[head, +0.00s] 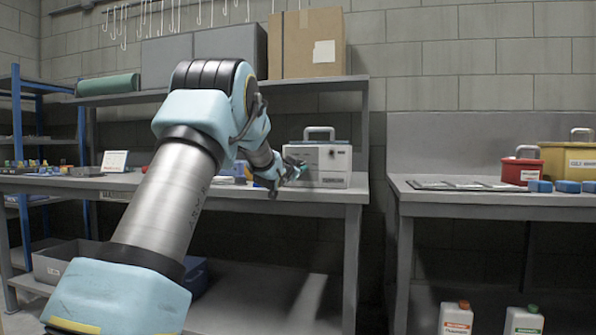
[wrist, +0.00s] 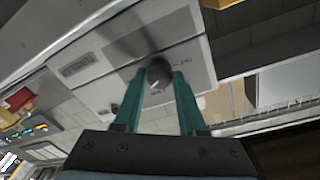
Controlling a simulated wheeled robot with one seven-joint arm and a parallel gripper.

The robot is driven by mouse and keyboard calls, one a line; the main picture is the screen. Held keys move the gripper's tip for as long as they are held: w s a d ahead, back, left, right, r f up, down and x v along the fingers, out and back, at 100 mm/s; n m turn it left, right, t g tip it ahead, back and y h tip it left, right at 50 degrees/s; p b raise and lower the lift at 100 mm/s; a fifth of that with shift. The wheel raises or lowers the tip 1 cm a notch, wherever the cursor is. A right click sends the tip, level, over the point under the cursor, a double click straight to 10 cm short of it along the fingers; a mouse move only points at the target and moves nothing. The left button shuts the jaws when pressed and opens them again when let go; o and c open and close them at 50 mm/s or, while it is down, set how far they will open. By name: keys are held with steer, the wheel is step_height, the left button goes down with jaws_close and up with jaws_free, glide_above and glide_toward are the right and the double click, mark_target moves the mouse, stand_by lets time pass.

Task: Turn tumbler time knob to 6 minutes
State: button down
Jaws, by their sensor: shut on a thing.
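The tumbler (head: 325,165) is a light grey box with a handle on top, standing on the right part of the workbench in the head view. In the wrist view its front panel (wrist: 120,45) appears tilted, with a "TUMBLER" label. The dark round time knob (wrist: 158,74) sits on that panel, with small markings beside it that I cannot read. My gripper (wrist: 157,80) has its two teal fingers on either side of the knob, shut on it. In the head view my gripper (head: 294,172) is at the tumbler's front, and the knob is hidden there.
The workbench (head: 330,194) carries small coloured items at the left. A shelf above holds a cardboard box (head: 307,43) and grey boxes. A second bench (head: 450,199) at the right holds a red container (head: 520,168) and a yellow one (head: 566,162). A gap separates the benches.

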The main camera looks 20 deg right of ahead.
steer(key=m+b, duration=0.1)
steer(key=m, duration=0.4)
steer(key=shift+m+b, duration=0.3)
stand_by(0.4)
steer(key=shift+c, duration=2.4)
jaws_free()
steer(key=v, duration=1.1)
steer(key=shift+r, duration=0.15)
steer(key=shift+w, duration=0.15)
